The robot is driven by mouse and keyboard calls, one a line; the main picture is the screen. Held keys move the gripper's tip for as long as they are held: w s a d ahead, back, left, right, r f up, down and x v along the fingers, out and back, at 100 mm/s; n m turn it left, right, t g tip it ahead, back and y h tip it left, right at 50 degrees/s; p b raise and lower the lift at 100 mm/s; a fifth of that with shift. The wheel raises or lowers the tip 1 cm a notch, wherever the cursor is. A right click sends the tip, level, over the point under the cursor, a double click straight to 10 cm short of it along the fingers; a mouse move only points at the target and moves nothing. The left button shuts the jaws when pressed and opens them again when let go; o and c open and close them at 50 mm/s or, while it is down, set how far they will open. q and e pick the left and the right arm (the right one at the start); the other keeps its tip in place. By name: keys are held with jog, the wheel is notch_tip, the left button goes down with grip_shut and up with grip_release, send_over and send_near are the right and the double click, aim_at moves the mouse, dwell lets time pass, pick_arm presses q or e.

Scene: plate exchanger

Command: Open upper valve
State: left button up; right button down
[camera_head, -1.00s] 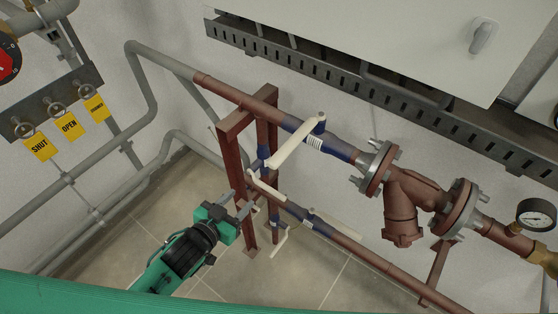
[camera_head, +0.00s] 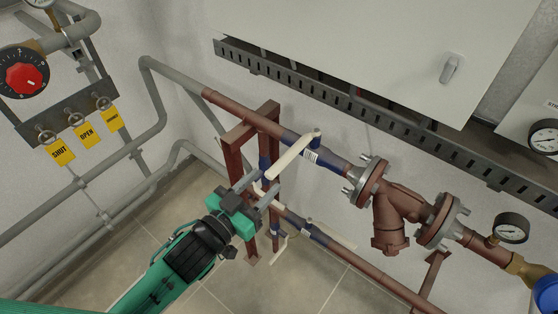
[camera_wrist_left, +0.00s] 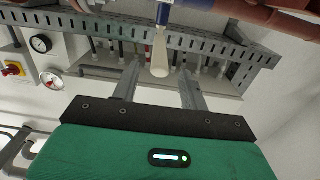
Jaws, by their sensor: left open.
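The upper valve has a long cream lever handle (camera_head: 292,155) on a blue body (camera_head: 328,161) in the upper brown pipe. The lever runs from its pivot down to the left, crosswise to the pipe. My left gripper (camera_head: 267,180) is open at the lever's free end, with one finger to each side as seen from the head. In the left wrist view the lever (camera_wrist_left: 160,52) shows between the tips of my open left gripper (camera_wrist_left: 160,70), with a gap on both sides. Contact is not visible. My right gripper is not in view.
A lower pipe (camera_head: 375,280) carries another valve with a cream lever (camera_head: 330,236). A brown upright frame (camera_head: 232,165) stands just behind my gripper. A flanged strainer (camera_head: 392,215) is at the right. Yellow tags (camera_head: 87,135) hang at the left.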

aim_at(279, 167)
pick_arm(q)
jog(key=p+x, duration=0.2)
jog(key=x, duration=0.4)
jog(key=shift+w+d, duration=0.25)
jog(key=shift+w, duration=0.05)
grip_shut()
